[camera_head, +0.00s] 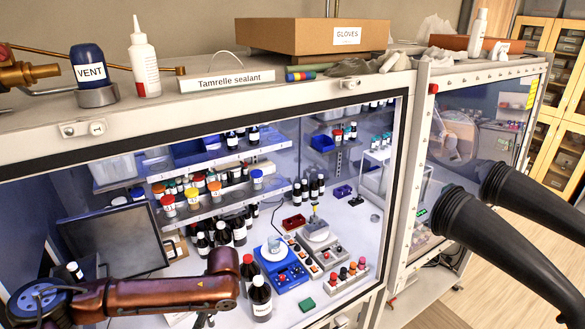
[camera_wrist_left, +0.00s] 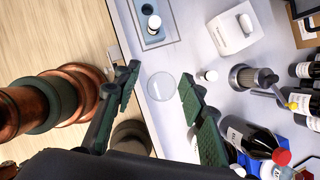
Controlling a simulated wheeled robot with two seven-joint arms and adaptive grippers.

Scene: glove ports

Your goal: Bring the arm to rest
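My left arm (camera_head: 160,298) is reddish brown and reaches in from the left at the bottom of the head view, in front of the glove box window. Only a dark part of my left gripper (camera_head: 205,319) shows there, at the bottom edge. In the left wrist view my left gripper (camera_wrist_left: 159,74) is open, its two green-padded fingers wide apart. A clear round dish (camera_wrist_left: 162,87) shows between the fingers on the white surface below, and nothing is gripped.
Dark-capped bottles, including a large one (camera_head: 260,298), stand near my left arm. A monitor (camera_head: 115,240) is at the left and a blue balance (camera_head: 285,275) at the middle. Two black glove sleeves (camera_head: 535,205) jut out at the right.

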